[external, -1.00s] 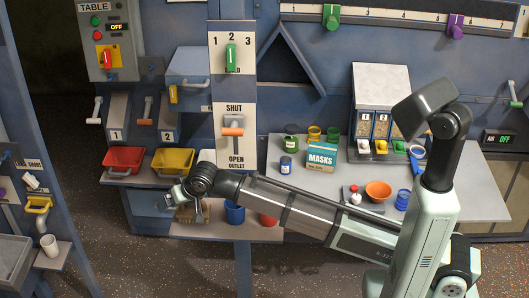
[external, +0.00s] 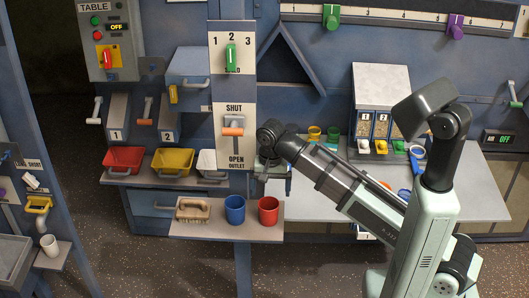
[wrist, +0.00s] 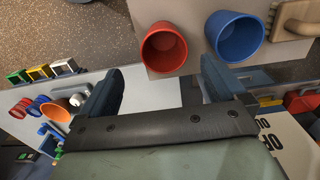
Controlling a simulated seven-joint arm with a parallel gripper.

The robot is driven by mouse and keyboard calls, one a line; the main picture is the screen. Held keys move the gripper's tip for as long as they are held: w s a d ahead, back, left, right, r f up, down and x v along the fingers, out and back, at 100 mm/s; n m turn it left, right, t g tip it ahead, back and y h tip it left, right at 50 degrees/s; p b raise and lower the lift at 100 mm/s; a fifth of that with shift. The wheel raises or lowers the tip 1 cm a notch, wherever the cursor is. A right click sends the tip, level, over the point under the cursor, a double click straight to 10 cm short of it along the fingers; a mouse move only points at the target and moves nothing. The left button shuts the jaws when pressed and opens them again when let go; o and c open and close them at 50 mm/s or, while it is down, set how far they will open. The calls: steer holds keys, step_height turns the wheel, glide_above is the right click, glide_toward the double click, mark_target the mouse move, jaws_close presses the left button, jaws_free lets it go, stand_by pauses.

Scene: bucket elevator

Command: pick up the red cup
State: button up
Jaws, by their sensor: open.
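The red cup (external: 268,211) stands upright on a small grey shelf (external: 190,231), at its right end. In the wrist view the red cup (wrist: 164,48) shows its open mouth, just beyond and between my fingertips. A blue cup (external: 235,209) stands just left of it; it also shows in the wrist view (wrist: 236,36). My gripper (external: 268,172) is above the red cup in the external view. In the wrist view its two dark fingers (wrist: 160,82) are spread apart with nothing between them.
A wooden brush (external: 193,210) lies left of the blue cup. Red (external: 124,159) and yellow (external: 173,161) bins sit on a ledge above. The outlet lever panel (external: 234,135) stands close to my gripper. A work table (external: 475,190) is at the right.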

mark_target(269, 212)
steer(key=shift+a+f, duration=0.15)
steer(key=shift+f, duration=2.55)
steer(key=shift+a+f, duration=0.15)
steer(key=shift+f, duration=2.5)
steer(key=shift+c, duration=0.2)
steer(key=c, duration=1)
steer(key=shift+r, duration=0.15)
